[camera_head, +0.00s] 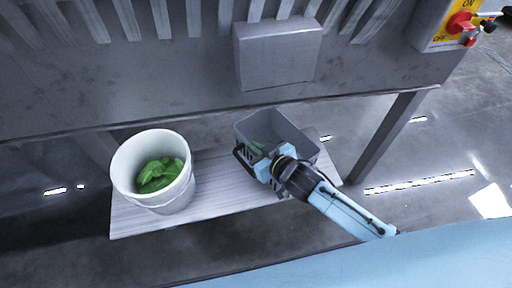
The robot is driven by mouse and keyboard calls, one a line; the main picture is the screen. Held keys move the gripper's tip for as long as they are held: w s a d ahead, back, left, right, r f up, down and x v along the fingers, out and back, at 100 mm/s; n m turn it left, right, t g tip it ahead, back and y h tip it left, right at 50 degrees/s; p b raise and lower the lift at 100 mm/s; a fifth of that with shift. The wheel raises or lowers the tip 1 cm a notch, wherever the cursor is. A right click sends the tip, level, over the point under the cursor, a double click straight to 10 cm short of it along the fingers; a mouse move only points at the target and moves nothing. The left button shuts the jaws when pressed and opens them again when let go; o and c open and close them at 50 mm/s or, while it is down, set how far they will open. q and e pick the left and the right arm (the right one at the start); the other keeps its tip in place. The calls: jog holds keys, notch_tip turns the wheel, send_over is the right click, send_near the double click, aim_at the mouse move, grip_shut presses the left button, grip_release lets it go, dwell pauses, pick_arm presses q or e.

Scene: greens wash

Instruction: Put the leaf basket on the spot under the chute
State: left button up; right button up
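A grey, open-topped rectangular basket (309,147) sits over the right part of a pale board, below the chute (277,55), a grey box on the machine's front. A little green shows inside the basket. My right gripper (262,162) is at the basket's near left side, overlapping its wall and rim. The arm hides its fingertips, so I cannot tell whether they are closed on the rim. It is also unclear whether the basket rests on the board. My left gripper is not in view.
A white bucket (150,199) with green leaves (158,174) stands on the left of the pale board (225,203). A metal leg (385,138) stands right of the basket. The machine's grey front (180,80) overhangs behind. A red-knobbed switch box (447,25) is at upper right.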

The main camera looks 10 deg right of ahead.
jog(key=o, duration=0.4)
jog(key=shift+s, duration=0.1)
jog(key=shift+o, duration=0.2)
jog(key=shift+r, duration=0.15)
jog(key=p+v, duration=0.1)
jog(key=v, duration=1.1)
jog(key=shift+p, duration=0.35)
